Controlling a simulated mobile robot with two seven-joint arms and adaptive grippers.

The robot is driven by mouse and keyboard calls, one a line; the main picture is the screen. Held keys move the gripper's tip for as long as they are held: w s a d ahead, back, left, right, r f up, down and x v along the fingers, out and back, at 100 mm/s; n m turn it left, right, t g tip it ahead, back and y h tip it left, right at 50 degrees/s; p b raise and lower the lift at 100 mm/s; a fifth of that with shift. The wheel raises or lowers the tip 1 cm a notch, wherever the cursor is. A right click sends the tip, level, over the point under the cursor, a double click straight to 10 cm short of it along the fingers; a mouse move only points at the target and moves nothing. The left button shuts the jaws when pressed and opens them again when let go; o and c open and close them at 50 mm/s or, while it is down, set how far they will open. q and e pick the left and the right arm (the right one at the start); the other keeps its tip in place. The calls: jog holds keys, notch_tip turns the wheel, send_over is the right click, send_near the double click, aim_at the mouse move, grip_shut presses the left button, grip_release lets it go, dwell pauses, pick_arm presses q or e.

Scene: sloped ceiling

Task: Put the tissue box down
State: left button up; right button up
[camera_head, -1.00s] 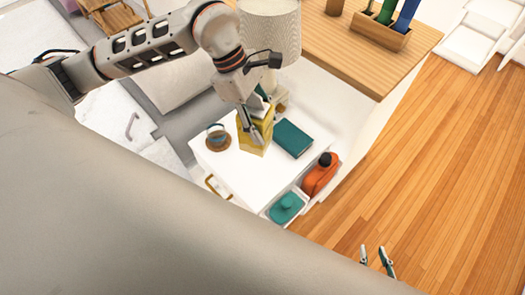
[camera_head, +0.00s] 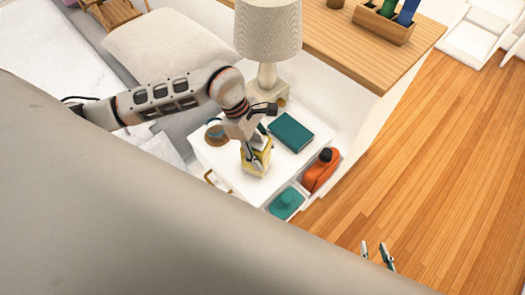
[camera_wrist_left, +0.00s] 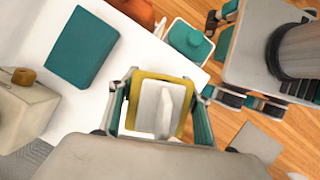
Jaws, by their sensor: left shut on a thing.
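The yellow tissue box (camera_head: 262,160) has a white tissue on top and is held upright over the front part of the white nightstand top (camera_head: 222,164). I cannot tell whether its base touches the surface. My left gripper (camera_head: 252,158) is shut on it. In the left wrist view the box (camera_wrist_left: 183,94) sits between the two fingers (camera_wrist_left: 163,112), its white top facing the camera. My right gripper (camera_head: 377,255) is at the lower right over the floor, its fingers apart and empty.
A teal book (camera_head: 291,134), a lamp (camera_head: 268,35) and a round brown object (camera_head: 215,134) are on the nightstand. An orange bottle (camera_head: 321,170) and a teal container (camera_head: 287,203) sit in the open part at its side. Bare top lies in front of the book.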

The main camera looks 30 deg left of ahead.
pick_arm(q)
jog(key=shift+f, duration=0.15)
jog(key=o, duration=1.2)
jog(key=v, duration=1.2)
jog(key=shift+s, duration=0.1)
